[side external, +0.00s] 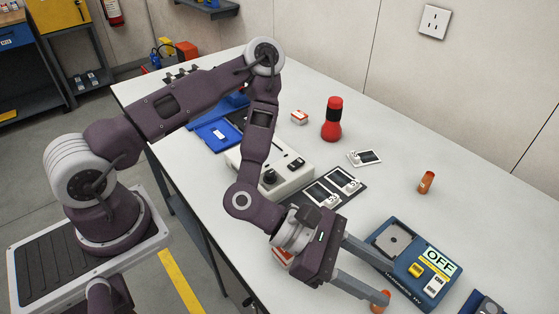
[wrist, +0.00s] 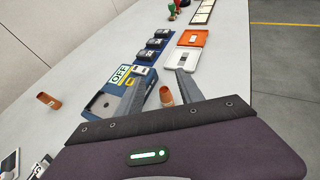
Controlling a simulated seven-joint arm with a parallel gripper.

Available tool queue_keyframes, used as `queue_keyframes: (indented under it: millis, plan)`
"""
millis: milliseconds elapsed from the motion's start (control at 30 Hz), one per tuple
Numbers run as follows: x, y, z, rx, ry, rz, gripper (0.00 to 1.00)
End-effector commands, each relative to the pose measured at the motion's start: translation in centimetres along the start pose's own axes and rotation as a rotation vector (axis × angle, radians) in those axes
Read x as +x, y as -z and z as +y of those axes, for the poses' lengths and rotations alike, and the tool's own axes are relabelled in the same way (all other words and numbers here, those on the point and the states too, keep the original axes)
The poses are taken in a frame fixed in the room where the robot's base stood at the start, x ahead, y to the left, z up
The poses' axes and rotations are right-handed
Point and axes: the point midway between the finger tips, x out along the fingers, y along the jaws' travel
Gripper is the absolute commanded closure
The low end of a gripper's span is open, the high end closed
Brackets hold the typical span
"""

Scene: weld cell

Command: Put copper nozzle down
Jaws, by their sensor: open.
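A copper nozzle (side external: 380,299) stands on the table near the front edge, beside the blue device marked OFF. It also shows in the wrist view (wrist: 166,97), between the two fingers of my gripper. My gripper (side external: 368,268) is low over the table with its fingers apart, one on each side of this nozzle. In the wrist view the fingers (wrist: 160,88) are open, and I cannot tell whether either touches the nozzle. A second copper-coloured nozzle (side external: 426,182) stands apart toward the back of the table; in the wrist view it is at the left (wrist: 48,100).
The blue OFF device (side external: 385,270) is close beside my gripper. In the wrist view, an orange tray (wrist: 192,38) lies beyond the fingers. The table's back right is clear.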

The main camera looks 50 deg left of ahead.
Motion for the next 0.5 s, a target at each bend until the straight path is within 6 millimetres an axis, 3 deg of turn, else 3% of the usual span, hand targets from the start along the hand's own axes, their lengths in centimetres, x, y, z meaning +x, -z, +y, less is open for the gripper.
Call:
queue_keyframes:
  millis: [67,133,267,367,467,500]
  plan:
    - [-0.1,0.0,0.1,0.049,0.006,0.013,0.56]
    - [-0.5,0.2,0.4,0.207,0.027,0.060,0.56]
    - [-3.1,1.1,2.7,0.737,0.101,0.255,0.56]
    - [-7.1,1.1,6.1,1.145,0.171,0.459,0.56]
    - [-13.1,-0.1,9.5,1.481,0.263,0.685,0.56]
    - [-15.9,-0.9,10.4,1.588,0.307,0.773,0.56]
